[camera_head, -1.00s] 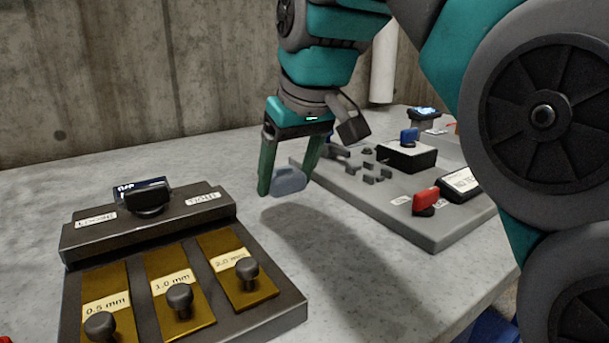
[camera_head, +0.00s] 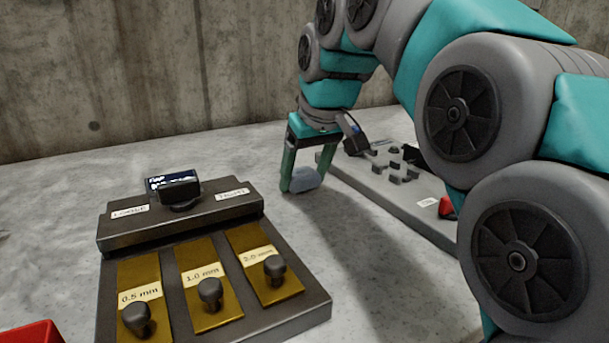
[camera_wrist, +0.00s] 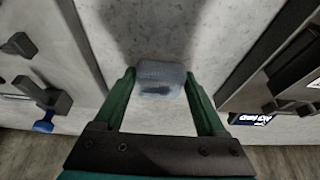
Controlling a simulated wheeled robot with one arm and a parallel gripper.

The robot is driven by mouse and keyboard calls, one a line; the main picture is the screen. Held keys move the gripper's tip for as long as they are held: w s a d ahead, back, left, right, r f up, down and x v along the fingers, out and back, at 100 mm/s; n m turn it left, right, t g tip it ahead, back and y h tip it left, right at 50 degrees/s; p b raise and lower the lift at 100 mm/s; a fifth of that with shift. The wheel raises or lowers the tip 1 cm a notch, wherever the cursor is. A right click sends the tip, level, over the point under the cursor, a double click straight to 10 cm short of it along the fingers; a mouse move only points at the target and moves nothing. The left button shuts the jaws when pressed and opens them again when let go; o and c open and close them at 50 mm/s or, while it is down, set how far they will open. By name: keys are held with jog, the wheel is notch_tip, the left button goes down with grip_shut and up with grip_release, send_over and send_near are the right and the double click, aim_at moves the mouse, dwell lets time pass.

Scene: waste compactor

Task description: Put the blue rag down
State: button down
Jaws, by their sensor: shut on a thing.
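The blue rag (camera_head: 305,180) is a small grey-blue bundle between the green fingers of my gripper (camera_head: 300,188). The wrist view shows the rag (camera_wrist: 160,78) pinched between the two fingertips of my gripper (camera_wrist: 160,84). In the head view the rag is low over the grey table (camera_head: 70,190), in the gap between two consoles. I cannot tell whether it touches the tabletop.
A dark console (camera_head: 255,207) with several brass plates and knobs stands left of my gripper. A grey panel (camera_head: 385,197) with small blocks stands to the right. A red object (camera_head: 35,334) is at the lower left. Bare table lies between the consoles.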

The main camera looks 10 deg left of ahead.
jog(key=shift+f, duration=0.3)
jog(key=shift+s+f, duration=0.1)
jog(key=shift+f, duration=0.25)
